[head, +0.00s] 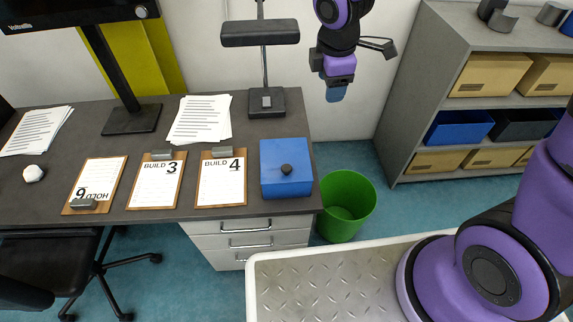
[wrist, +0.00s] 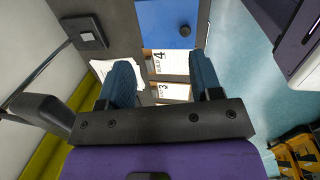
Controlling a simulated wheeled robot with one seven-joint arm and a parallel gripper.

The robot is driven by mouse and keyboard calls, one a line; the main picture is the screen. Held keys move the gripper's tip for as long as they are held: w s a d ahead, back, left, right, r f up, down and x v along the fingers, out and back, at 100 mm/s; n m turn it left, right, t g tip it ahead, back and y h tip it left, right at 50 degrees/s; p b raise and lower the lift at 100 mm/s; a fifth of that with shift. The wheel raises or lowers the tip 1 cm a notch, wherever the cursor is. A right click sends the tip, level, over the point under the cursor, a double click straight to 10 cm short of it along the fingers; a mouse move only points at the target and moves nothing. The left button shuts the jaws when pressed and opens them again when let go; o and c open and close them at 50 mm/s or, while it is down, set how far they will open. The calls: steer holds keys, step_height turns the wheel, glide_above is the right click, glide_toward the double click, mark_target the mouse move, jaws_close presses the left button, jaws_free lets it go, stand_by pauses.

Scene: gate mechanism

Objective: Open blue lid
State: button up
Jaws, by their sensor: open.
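A blue box with a blue lid (head: 286,160) sits at the right end of the dark desk, with a round dark knob (head: 287,169) on top. The lid looks shut. My gripper (head: 336,92) hangs in the air behind and to the right of the box, beyond the desk edge, not touching anything. In the wrist view the two blue fingers (wrist: 165,90) are spread apart with nothing between them. The blue lid (wrist: 165,22) shows at the top of that view, ahead of the fingers, with its knob (wrist: 185,30) visible.
A desk lamp (head: 266,100) stands behind the box. Several clipboards, including one marked BUILD 4 (head: 221,182), lie left of it. A green bin (head: 345,205) stands on the floor right of the desk. A grey shelf (head: 440,85) with boxes stands further right.

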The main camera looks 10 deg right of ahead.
mark_target(287, 167)
steer(key=a+f+n, duration=0.2)
steer(key=a+f, duration=0.1)
steer(key=f, duration=0.5)
steer(key=a+f+n+g, duration=0.1)
steer(key=a+f+n, duration=0.2)
steer(key=f, duration=0.6)
steer(key=s+a+f+n+g, duration=0.1)
steer(key=a+f+n, duration=0.2)
steer(key=f, duration=0.6)
steer(key=shift+a+f+y, duration=0.2)
steer(key=shift+a+y, duration=0.1)
steer(key=shift+c, duration=0.4)
jaws_close()
